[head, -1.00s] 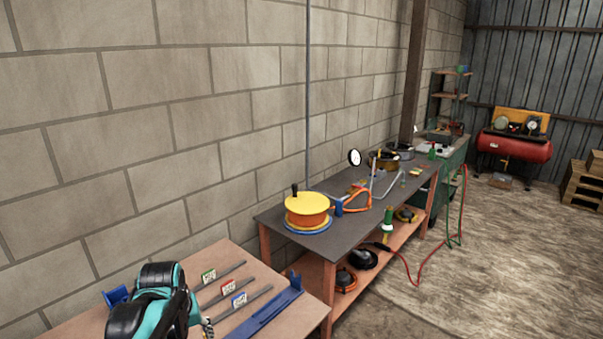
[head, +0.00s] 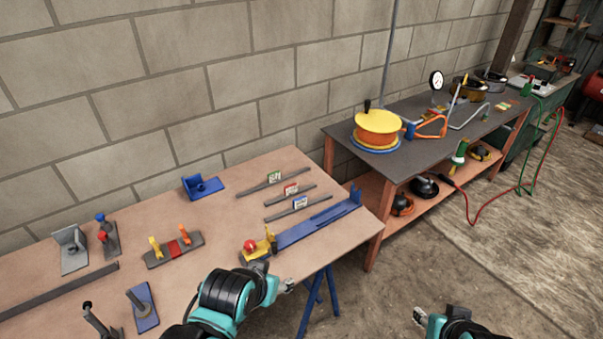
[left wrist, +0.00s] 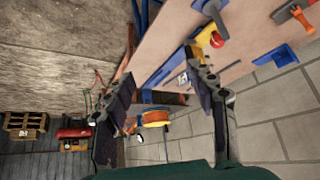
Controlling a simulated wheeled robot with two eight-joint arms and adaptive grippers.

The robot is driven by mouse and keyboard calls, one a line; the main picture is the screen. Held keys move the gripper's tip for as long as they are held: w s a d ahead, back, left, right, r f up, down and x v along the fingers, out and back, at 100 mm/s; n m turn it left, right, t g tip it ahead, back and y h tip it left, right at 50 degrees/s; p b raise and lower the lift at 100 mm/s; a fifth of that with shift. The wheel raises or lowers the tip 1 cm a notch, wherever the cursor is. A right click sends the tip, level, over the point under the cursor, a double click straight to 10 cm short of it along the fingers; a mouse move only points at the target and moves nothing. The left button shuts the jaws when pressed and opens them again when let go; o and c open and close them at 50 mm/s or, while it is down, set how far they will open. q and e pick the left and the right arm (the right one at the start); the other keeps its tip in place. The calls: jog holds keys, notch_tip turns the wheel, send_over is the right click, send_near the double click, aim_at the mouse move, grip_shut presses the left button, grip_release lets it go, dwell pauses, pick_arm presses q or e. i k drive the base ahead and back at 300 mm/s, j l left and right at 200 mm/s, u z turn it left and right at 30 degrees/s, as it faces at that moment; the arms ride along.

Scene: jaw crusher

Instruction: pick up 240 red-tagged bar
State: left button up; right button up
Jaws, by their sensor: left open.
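Three dark bars lie side by side on the wooden table, each with a small tag. The red-tagged bar (head: 303,194) is the middle one, with the green-tagged bar (head: 259,185) behind it and the blue-tagged bar (head: 288,212) in front. The tag numbers are too small to read. My left gripper (head: 287,286) is in front of the table's near edge, apart from the bars. In the left wrist view its two fingers (left wrist: 162,88) are spread with nothing held. My right gripper (head: 418,317) is at the lower right over the floor; its jaw state is unclear.
Several fixtures occupy the left of the table (head: 215,218). A dark bench (head: 350,137) with an orange reel (head: 377,130) stands at right.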

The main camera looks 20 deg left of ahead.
aim_at(291, 190)
jog(key=i+l+u, duration=0.15)
jog(key=i+l, duration=0.15)
jog(key=i+l+u, duration=0.1)
jog(key=i+l, duration=0.2)
jog(key=l, duration=0.25)
jog(key=i+l+u, duration=0.15)
jog(key=i+l, duration=0.15)
jog(key=l, duration=0.2)
jog(key=i+u, duration=0.2)
jog(key=i, duration=0.3)
